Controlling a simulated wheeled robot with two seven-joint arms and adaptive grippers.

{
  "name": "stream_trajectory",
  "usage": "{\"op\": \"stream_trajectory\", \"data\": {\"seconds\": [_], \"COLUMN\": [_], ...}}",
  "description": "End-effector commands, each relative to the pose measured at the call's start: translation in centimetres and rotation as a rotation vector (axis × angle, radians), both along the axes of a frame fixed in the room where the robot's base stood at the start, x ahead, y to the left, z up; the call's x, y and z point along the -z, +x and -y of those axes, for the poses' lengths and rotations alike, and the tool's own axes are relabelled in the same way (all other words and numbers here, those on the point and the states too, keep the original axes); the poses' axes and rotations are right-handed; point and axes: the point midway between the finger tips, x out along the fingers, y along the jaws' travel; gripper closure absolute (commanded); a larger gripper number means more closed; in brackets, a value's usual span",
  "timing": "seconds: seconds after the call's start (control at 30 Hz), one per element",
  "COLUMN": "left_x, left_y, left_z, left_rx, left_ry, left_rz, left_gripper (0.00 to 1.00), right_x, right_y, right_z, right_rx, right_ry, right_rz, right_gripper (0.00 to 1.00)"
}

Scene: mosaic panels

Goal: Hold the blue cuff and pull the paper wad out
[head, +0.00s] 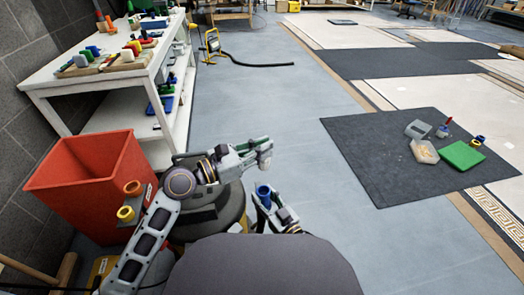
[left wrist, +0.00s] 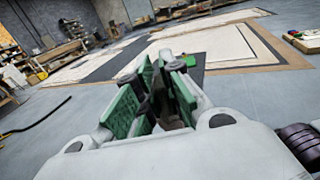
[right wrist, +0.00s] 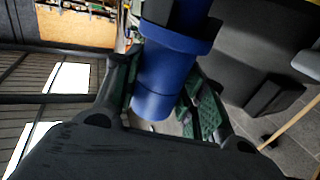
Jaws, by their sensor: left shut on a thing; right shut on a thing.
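The blue cuff (head: 264,190) is upright in my right gripper (head: 267,200), which is shut on it. In the right wrist view the blue cuff (right wrist: 165,75) fills the space between the green finger pads. My left gripper (head: 256,152) is higher, above the cuff, with a visible gap between them. It is shut on a small pale thing (head: 265,159), apparently the paper wad. In the left wrist view a dull grey-brown bit (left wrist: 172,112) shows between the green pads, mostly hidden by the fingers. I cannot see inside the cuff.
A red bin (head: 85,190) stands at the left, with orange (head: 133,187) and yellow (head: 126,213) rings beside it. A white workbench (head: 95,75) carries blocks and tools. Open floor lies between.

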Motion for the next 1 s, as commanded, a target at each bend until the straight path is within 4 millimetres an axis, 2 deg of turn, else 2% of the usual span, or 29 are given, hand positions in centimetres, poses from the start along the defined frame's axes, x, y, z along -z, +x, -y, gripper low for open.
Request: {"op": "stream_trajectory", "data": {"seconds": [0.7,1.0], "left_x": [-2.2,-2.4], "left_y": [0.0,0.0], "left_z": [0.0,0.0], "left_rx": [0.000,0.000], "left_ry": [0.000,-0.001], "left_rz": [0.001,-0.001], "left_gripper": [1.00,1.00], "right_x": [0.0,0.0], "right_y": [0.0,0.0], "right_z": [0.0,0.0], "right_rx": [0.000,0.000], "right_ry": [0.000,0.000], "right_rz": [0.000,0.000], "right_gripper": [0.86,0.86]}}
